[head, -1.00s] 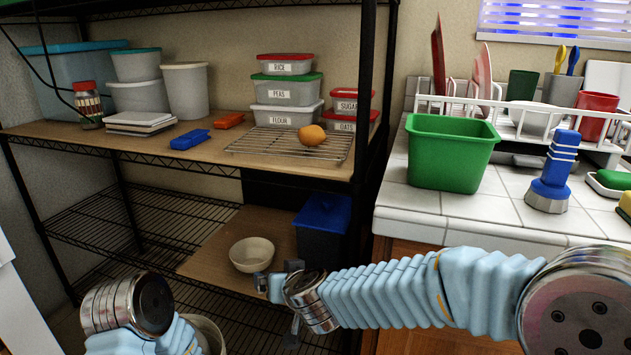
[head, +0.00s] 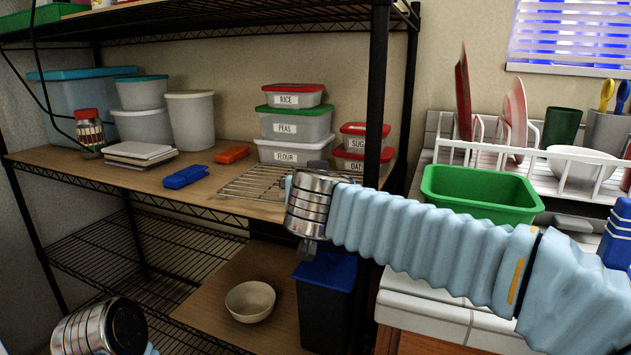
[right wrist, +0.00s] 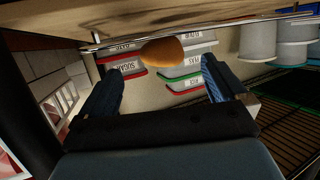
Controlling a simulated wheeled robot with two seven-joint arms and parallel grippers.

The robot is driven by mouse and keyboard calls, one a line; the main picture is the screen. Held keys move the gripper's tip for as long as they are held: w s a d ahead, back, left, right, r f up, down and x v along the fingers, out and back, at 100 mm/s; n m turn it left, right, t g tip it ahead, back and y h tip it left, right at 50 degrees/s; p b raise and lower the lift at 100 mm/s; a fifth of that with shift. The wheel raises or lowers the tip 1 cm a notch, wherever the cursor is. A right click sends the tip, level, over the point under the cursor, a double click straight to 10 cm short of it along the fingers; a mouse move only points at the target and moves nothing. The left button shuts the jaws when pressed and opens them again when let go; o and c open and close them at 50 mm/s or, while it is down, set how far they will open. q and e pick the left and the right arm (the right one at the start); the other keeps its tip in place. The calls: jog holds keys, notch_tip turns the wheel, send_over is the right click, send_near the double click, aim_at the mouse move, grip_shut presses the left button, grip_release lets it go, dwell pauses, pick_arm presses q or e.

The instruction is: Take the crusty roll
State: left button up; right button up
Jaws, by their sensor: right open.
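The crusty roll (right wrist: 162,52) is a golden-brown lump in the right wrist view, which is upside down. It sits on the wire cooling rack (head: 250,183) on the shelf. In the head view my right wrist hides it. My right gripper (right wrist: 162,68) is open and empty, its two blue fingers spread to either side of the roll, which appears ahead of them. In the head view the right gripper (head: 300,200) is mostly hidden by its own wrist, at the front edge of the rack. My left wrist shows at the bottom left; its gripper is out of view.
Labelled tubs (head: 295,124) stand stacked behind the rack, with red-lidded tubs (head: 362,162) to their right. A black shelf post (head: 377,90) stands close to my right arm. A blue item (head: 186,177) lies left of the rack. A green basin (head: 480,195) stands on the counter.

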jog(key=x, duration=0.6)
jog(key=shift+b, duration=0.35)
jog(key=shift+a, duration=0.1)
jog(key=shift+c, duration=0.3)
jog(key=c, duration=1.1)
